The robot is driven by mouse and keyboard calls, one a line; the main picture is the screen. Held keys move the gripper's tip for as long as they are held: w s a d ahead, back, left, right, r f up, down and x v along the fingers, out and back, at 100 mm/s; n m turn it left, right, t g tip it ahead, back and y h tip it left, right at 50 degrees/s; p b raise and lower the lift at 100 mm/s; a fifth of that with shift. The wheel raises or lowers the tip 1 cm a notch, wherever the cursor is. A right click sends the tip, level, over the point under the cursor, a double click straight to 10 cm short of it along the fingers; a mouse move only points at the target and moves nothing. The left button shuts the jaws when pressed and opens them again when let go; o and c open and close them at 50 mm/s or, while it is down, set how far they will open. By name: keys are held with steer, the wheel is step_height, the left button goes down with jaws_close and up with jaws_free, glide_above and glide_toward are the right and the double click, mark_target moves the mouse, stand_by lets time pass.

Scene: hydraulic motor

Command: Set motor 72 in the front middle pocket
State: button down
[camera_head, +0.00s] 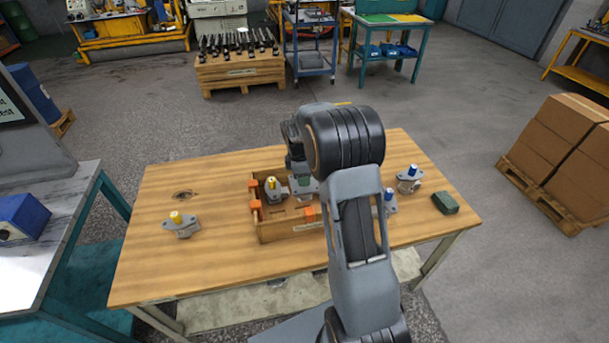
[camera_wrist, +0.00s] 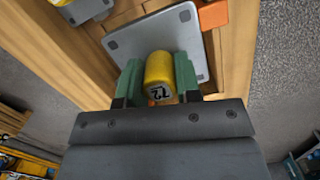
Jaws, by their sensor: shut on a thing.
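Motor 72 has a yellow cap (camera_wrist: 158,70) marked "72" and a grey flange plate (camera_wrist: 185,35). My gripper (camera_wrist: 158,80) is shut on it, with a green finger on each side of the cap. In the head view my gripper (camera_head: 303,182) is over the wooden tray (camera_head: 285,232), and my arm hides part of the tray. The motor's flange shows below the fingers; I cannot tell whether it touches the tray floor. Another yellow-capped motor (camera_head: 271,190) sits in the tray, left of my gripper. It also shows at the wrist view's upper left (camera_wrist: 88,10).
Orange blocks (camera_head: 254,204) stand on the tray's walls. Blue-capped motors stand at right, one clear (camera_head: 409,180), one partly behind my arm (camera_head: 389,204). A green block (camera_head: 445,203) is at the right edge.

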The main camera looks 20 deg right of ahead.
mark_target(304, 197)
steer(key=shift+f+b, duration=2.95)
steer(key=shift+f, duration=1.55)
steer(key=shift+f+b, duration=0.35)
steer(key=shift+f, duration=0.25)
steer(key=c, duration=1)
jaws_free()
steer(key=shift+c, duration=0.2)
steer(key=o, duration=0.3)
